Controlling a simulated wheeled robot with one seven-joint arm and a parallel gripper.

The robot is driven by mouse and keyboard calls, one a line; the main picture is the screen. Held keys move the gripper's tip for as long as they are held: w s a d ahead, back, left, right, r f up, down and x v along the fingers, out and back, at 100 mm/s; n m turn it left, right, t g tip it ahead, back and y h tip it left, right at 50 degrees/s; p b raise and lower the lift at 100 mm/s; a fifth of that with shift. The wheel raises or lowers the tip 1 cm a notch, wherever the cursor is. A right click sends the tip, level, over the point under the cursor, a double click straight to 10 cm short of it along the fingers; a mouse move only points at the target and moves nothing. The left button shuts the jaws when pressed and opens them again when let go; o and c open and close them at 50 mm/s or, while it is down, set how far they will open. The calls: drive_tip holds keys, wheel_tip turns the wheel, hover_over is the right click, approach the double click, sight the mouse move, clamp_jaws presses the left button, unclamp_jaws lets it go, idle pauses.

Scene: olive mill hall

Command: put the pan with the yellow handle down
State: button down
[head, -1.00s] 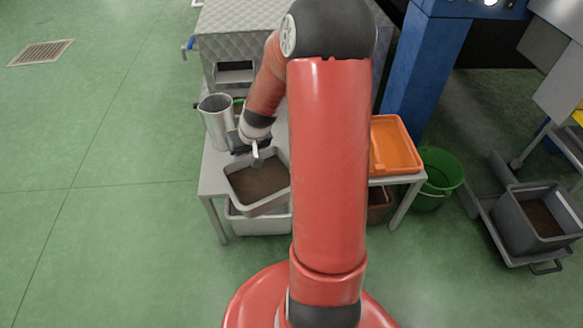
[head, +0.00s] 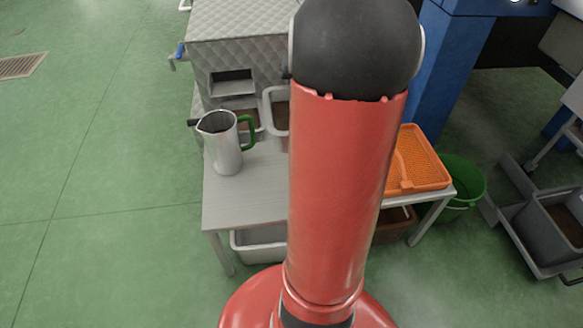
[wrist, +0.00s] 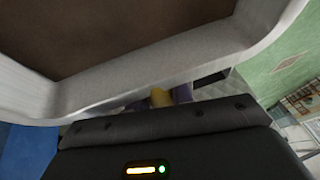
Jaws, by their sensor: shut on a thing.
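The pan, a grey tray with brown contents, fills the top of the wrist view (wrist: 150,85). Its yellow handle (wrist: 160,97) shows as a small patch below the rim. My gripper (wrist: 168,102) is shut on the handle, its fingers mostly hidden behind the dark wrist housing. In the head view a grey pan (head: 269,110), apparently the held one, shows only its left part beside the quilted machine; my arm hides the rest and my gripper. I cannot tell whether it touches the table (head: 240,205).
A metal jug (head: 223,150) with a green handle stands on the table's left, with another container partly hidden behind it. The table front left is bare. An orange tray (head: 430,165) lies at right. A green bucket (head: 466,185) and a grey bin (head: 545,245) stand beyond.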

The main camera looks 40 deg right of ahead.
drive_tip(key=f+b, duration=0.1)
drive_tip(key=f, duration=0.5)
drive_tip(key=f+b, duration=0.1)
drive_tip(key=f, duration=0.6)
drive_tip(key=f+b, duration=0.1)
drive_tip(key=f, duration=0.5)
drive_tip(key=shift+w+d+f, duration=0.1)
drive_tip(key=shift+w+f, duration=0.2)
drive_tip(key=shift+f, duration=0.1)
drive_tip(key=shift+f+b, duration=0.15)
drive_tip(key=shift+b, duration=0.25)
drive_tip(key=c, duration=1.2)
unclamp_jaws()
drive_tip(key=shift+c, duration=0.2)
